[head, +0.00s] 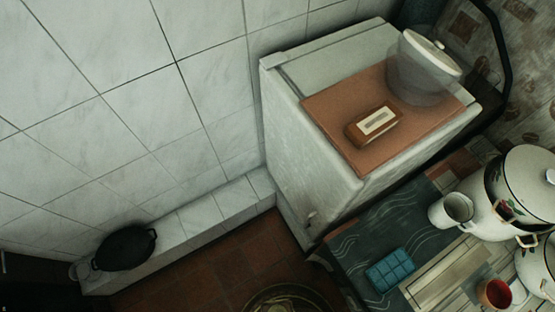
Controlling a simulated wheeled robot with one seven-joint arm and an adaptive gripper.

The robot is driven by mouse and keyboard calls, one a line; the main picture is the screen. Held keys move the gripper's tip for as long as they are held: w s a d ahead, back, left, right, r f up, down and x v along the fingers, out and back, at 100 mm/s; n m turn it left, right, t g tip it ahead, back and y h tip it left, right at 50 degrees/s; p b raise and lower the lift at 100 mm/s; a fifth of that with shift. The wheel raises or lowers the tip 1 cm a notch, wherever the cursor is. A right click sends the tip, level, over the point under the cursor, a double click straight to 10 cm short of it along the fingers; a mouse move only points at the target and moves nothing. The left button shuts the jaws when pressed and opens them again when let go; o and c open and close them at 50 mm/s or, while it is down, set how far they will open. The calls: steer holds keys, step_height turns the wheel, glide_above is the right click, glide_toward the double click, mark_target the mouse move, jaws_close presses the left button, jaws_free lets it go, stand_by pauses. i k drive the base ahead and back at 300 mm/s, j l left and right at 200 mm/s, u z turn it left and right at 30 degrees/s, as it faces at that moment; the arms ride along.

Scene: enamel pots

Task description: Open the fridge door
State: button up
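A white fridge (313,172) stands against the tiled wall, seen from above and tilted in the head view. A small dark handle or latch (311,216) shows low on its side near the front corner. I cannot tell for certain which face is the door, and no open gap shows along the fridge. My gripper is not in view.
A brown mat (350,112) on the fridge top bears a brown box (374,126) and a translucent lidded container (420,75). A black pan (124,248) rests on the ledge.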

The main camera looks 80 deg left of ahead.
mark_target(317, 183)
steer(key=u, duration=2.75)
